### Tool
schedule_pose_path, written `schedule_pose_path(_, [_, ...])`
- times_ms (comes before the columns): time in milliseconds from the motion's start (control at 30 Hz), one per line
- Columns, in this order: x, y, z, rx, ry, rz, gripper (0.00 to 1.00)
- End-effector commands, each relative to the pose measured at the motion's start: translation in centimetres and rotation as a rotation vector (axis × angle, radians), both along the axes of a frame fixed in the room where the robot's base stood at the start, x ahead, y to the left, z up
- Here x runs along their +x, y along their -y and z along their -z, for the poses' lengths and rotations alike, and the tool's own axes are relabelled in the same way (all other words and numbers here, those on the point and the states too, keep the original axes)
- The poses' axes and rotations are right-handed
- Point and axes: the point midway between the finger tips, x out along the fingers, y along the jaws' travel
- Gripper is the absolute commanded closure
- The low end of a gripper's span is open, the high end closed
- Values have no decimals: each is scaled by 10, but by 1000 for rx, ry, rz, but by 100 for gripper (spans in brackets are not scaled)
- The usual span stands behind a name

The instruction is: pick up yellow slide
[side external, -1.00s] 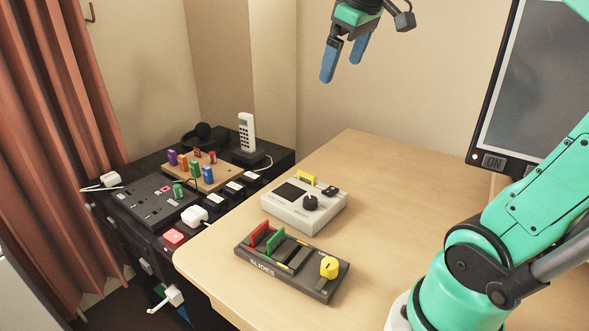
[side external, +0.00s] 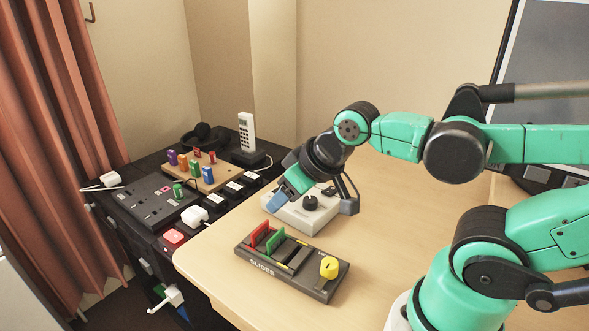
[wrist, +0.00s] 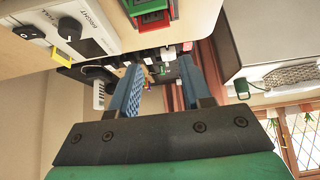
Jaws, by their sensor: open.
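The yellow slide (wrist: 68,56) shows in the wrist view at the left, at the edge of the light grey box with a black knob (side external: 310,202). In the side view my arm hides it. My gripper (side external: 280,202) has blue fingers and points down over the left part of that box; I cannot tell whether it touches the box. In the wrist view my gripper (wrist: 160,68) is open with nothing held between its fingers, and the yellow slide lies to their left, outside the gap.
The dark SLIDES board (side external: 285,275) stands in front, with a red slide (side external: 260,233), a green slide (side external: 274,240) and a yellow knob (side external: 329,267). A dark side table with sockets (side external: 150,203), a peg board and a phone (side external: 247,133) is at the left.

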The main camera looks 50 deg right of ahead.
Motion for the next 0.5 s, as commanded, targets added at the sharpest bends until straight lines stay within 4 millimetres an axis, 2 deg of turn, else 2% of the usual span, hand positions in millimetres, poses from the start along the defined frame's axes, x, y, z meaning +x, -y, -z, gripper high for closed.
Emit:
schedule_pose_path(133, [6,6,-5,-11,-24,8,57])
schedule_pose_path(233, [18,19,-13,-29,-78,23,57])
schedule_pose_path(367, [42,48,-22,-52,-185,46,57])
schedule_pose_path(500, [67,87,-20,-61,-309,63,57])
